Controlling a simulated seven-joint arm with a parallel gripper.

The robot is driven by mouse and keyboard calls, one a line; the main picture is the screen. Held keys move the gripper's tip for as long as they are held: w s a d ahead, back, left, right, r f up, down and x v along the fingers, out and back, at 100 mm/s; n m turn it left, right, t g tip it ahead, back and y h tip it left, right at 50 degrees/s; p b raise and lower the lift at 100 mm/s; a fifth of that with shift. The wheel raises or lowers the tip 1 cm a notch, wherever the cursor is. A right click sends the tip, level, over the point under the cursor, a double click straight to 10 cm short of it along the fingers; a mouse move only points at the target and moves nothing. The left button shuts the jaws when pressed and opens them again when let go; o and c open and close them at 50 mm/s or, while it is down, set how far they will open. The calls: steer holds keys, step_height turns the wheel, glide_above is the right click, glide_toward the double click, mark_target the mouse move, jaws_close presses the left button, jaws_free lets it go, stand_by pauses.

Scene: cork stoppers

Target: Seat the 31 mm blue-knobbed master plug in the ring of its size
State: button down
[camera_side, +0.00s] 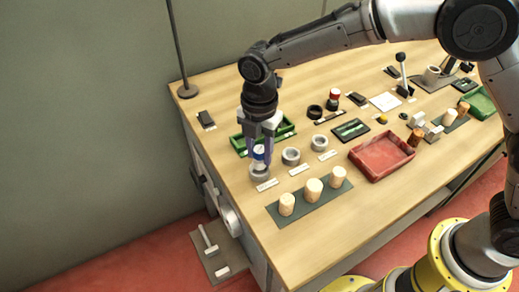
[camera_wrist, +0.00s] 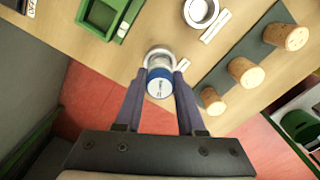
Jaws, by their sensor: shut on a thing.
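The plug is over the leftmost grey ring (camera_side: 259,172), whose far rim shows past the plug in the wrist view (camera_wrist: 158,52). I cannot tell whether its lower end is inside the ring. The middle ring (camera_side: 291,156) and the right ring (camera_side: 319,143) look empty. Their label cards are unreadable here.
Three corks stand on a dark mat (camera_side: 325,204) in front of the rings. A green tray (camera_side: 285,128) lies close behind my gripper. A red tray (camera_side: 382,157) sits to the right. The table's left edge is near the leftmost ring.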

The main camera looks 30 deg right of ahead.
steer(key=shift+f, duration=1.4)
stand_by(1.3)
steer(key=shift+c, duration=2.2)
jaws_free()
step_height(320, 180, up, 14)
